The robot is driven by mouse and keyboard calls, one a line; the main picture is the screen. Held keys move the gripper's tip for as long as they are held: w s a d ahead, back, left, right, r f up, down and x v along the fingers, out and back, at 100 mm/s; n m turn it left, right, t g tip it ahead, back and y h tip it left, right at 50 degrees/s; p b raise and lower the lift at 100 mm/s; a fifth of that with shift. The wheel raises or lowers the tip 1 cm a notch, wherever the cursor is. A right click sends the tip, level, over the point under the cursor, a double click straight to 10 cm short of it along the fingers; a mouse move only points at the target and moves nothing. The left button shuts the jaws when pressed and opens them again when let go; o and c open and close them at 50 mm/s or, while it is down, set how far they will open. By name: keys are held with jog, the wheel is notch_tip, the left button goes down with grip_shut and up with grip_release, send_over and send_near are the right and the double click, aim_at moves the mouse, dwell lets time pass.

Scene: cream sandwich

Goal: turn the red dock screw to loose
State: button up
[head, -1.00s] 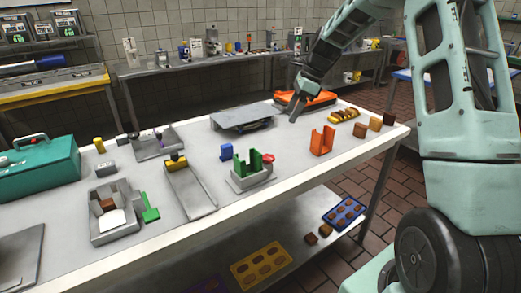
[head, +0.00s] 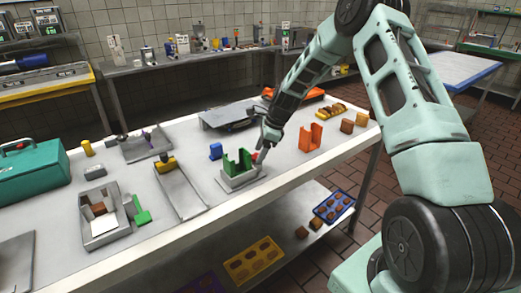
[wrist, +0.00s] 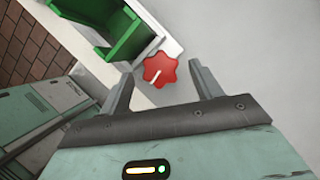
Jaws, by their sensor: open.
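The red dock screw (wrist: 160,69) is a lobed red knob with a white line on its face, at the side of a grey dock. In the wrist view it lies just beyond my open gripper (wrist: 158,84), roughly between the two fingertips, with no clear contact. In the head view the screw (head: 256,155) is partly hidden by my gripper (head: 262,160). The dock's grey base (head: 240,181) holds a green U-shaped block (head: 237,161), which also shows in the wrist view (wrist: 115,30). The white line points toward lower left in the wrist view.
A blue block (head: 215,151) stands left behind the dock. An orange U-shaped piece (head: 310,137) stands to its right. The table's front edge is close to the dock.

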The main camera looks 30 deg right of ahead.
jog(key=shift+f, duration=0.1)
jog(key=c, duration=1)
jog(key=shift+o, duration=0.2)
